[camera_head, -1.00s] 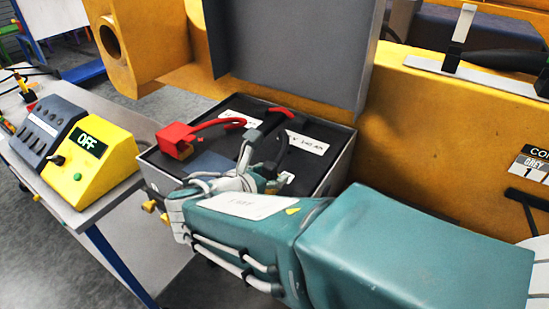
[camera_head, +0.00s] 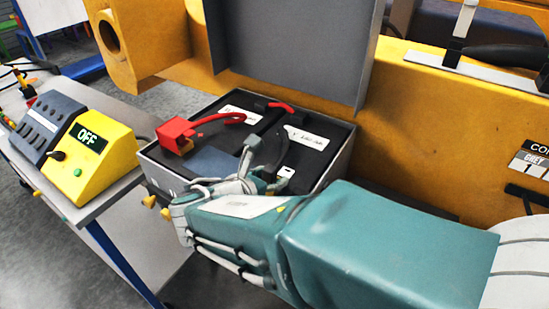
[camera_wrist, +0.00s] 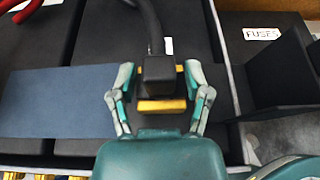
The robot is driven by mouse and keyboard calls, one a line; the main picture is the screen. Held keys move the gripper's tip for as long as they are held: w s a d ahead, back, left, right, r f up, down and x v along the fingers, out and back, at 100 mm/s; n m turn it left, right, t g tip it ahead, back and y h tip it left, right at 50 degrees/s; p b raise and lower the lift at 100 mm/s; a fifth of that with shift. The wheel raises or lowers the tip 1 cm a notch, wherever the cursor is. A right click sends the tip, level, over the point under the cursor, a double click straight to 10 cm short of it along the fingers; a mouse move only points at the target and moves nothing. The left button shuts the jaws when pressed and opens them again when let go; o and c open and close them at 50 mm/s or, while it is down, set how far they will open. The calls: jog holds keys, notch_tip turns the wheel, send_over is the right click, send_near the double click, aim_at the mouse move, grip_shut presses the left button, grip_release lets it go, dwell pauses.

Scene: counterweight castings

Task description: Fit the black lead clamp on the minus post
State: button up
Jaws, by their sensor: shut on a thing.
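The black lead clamp (camera_wrist: 158,73) is a dark block between my gripper's fingers in the wrist view, with its black cable (camera_wrist: 150,25) running up from it. My gripper (camera_wrist: 160,82) is shut on the clamp, one finger on each side. Yellow strips show beside and below the clamp. In the head view my gripper (camera_head: 258,160) is low over the front of the battery box, and the black cable (camera_head: 283,150) curves down to it. The minus post is not visible; the clamp and my gripper may cover it. I cannot tell whether the clamp touches it.
A red clamp (camera_head: 177,134) with a red cable sits on the left battery. The grey box (camera_head: 346,160) has a raised lid (camera_head: 290,45) behind. A compartment labelled FUSES (camera_wrist: 262,33) is right in the wrist view. A yellow OFF unit (camera_head: 95,165) stands on the left cart.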

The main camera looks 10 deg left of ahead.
jog(key=shift+f, duration=0.4)
jog(key=o, duration=1.3)
jog(key=v, duration=1.2)
jog(key=shift+a+f, duration=0.1)
